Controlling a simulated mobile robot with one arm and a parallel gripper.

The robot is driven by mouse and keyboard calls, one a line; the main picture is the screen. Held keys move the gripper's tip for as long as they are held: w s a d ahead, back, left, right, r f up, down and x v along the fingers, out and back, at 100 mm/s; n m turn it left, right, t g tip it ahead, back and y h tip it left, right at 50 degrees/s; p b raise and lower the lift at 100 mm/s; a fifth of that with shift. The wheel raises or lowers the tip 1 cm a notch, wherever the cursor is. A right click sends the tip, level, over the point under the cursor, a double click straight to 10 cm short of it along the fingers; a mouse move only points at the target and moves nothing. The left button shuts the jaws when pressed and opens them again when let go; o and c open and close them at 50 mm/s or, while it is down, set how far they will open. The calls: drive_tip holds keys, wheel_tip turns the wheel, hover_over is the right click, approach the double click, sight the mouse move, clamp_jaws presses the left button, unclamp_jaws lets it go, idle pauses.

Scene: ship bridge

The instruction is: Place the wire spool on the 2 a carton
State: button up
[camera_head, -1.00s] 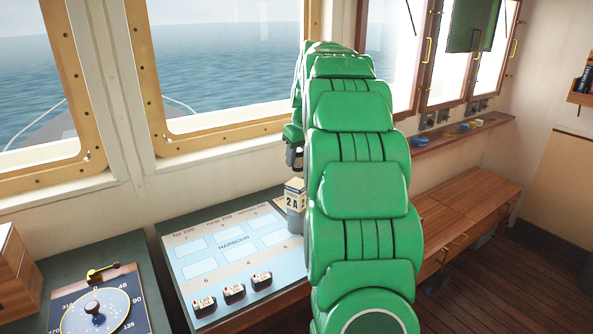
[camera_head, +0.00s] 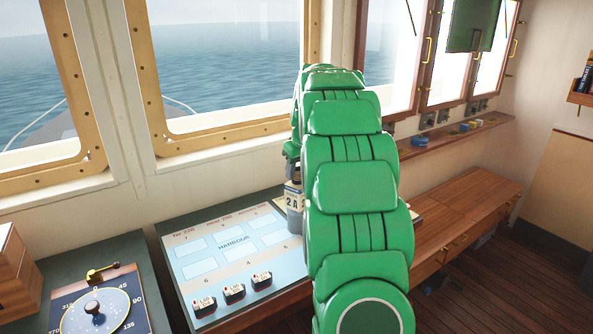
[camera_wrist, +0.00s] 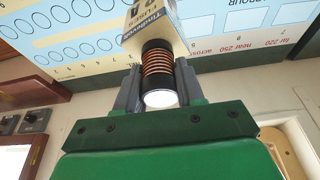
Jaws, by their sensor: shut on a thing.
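The wire spool (camera_wrist: 158,62), copper windings between black ends with a pale end face, is held between the two grey fingers of my gripper (camera_wrist: 158,84) in the wrist view. The 2 A carton (camera_head: 292,198), cream and dark blue with "2 A" on it, stands at the right of the harbour board, partly hidden by my green arm. In the wrist view the carton (camera_wrist: 150,18) lies just beyond the spool's far end; I cannot tell whether they touch. In the head view my gripper is mostly hidden behind my arm, just above the carton.
The harbour board (camera_head: 230,250) lies on the desk, with several small labelled blocks (camera_head: 234,293) along its front. A dial panel (camera_head: 95,308) and a wooden box (camera_head: 15,275) are at the left. A wooden shelf (camera_head: 450,138) runs along the wall at the right.

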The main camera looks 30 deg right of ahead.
drive_tip(key=shift+f, duration=0.1)
drive_tip(key=o, duration=1.1)
drive_tip(key=shift+c, duration=0.2)
drive_tip(key=v, duration=1.2)
drive_tip(key=shift+a, duration=0.1)
drive_tip(key=s+a+f+g, duration=0.1)
drive_tip(key=s+a+f, duration=0.1)
drive_tip(key=s+a, duration=0.85)
drive_tip(key=s+a+f+g, duration=0.2)
drive_tip(key=s+a, duration=0.6)
drive_tip(key=a, duration=0.5)
drive_tip(key=s+a+f, duration=0.3)
drive_tip(key=s, duration=0.5)
drive_tip(key=s+a+f+g, duration=0.1)
drive_tip(key=s+a+f, duration=0.2)
drive_tip(key=s, duration=0.5)
drive_tip(key=s+a+f+g, duration=0.1)
drive_tip(key=s+a+f, duration=0.2)
drive_tip(key=s, duration=0.6)
drive_tip(key=shift+f, duration=0.7)
